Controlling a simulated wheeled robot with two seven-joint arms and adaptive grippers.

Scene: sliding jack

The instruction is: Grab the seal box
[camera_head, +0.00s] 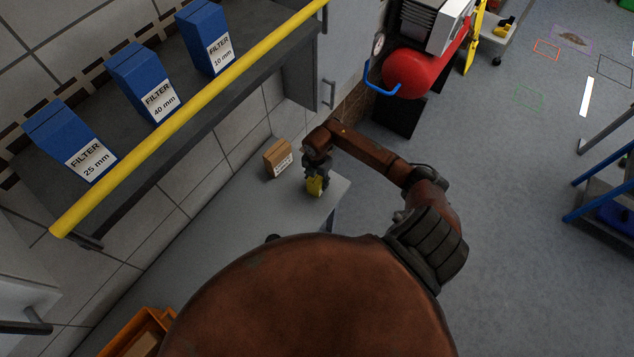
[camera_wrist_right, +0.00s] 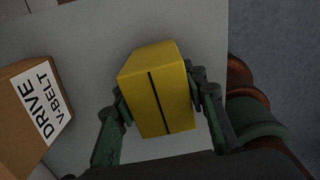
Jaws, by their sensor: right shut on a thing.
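A yellow box (camera_wrist_right: 156,90) with a dark line down its face sits between the fingers of my right gripper (camera_wrist_right: 165,105) in the right wrist view. I take it to be the seal box; no label on it is readable. The fingers press on both its sides, so the gripper is shut on it. In the head view the yellow box (camera_head: 315,186) shows under my right gripper (camera_head: 316,175), over the grey table (camera_head: 235,222) near its right end. I cannot tell whether it touches the table. My left gripper is not in view.
A brown box (camera_head: 277,160) labelled "DRIVE V-BELT" in the right wrist view (camera_wrist_right: 22,118) stands left of the yellow box. A shelf with a yellow rail (camera_head: 190,118) holds blue filter boxes (camera_head: 140,82). An orange crate (camera_head: 143,330) is at the lower left.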

